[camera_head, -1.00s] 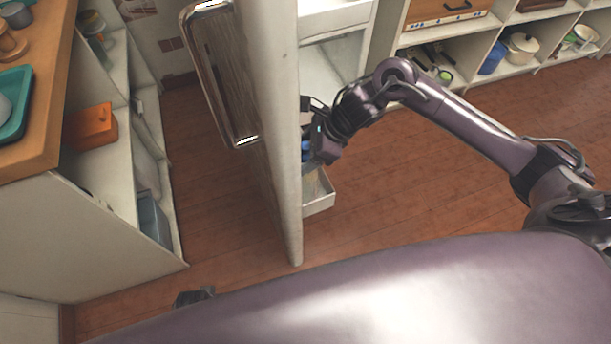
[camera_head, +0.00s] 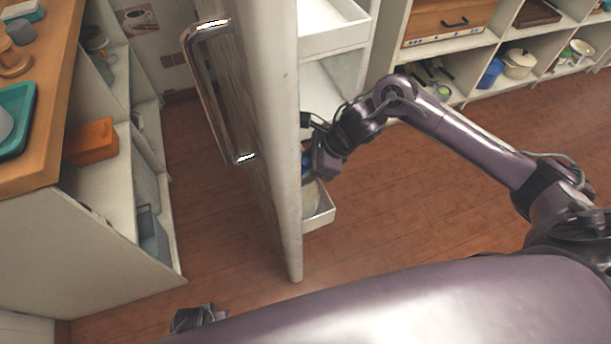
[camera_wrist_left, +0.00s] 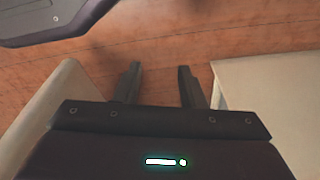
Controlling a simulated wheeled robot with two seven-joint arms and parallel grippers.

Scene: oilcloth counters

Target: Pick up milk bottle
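No milk bottle can be made out clearly. My right gripper (camera_head: 318,158) is beside the inner side of the open white fridge door (camera_head: 272,150). Its fingers are partly hidden by the door edge, so I cannot tell whether they are open or shut. A small blue patch (camera_head: 306,166) shows at its tip; I cannot tell what it belongs to. A white door bin (camera_head: 320,213) is just below it. My left gripper (camera_wrist_left: 158,74) is open and empty in the left wrist view, with its fingers over the wooden floor.
The door's metal handle (camera_head: 222,100) faces left. A counter with a teal tray (camera_head: 14,118) and shelves with an orange box (camera_head: 92,141) stand at the left. White shelves (camera_head: 515,38) with pots line the back right. The wooden floor (camera_head: 420,190) between is clear.

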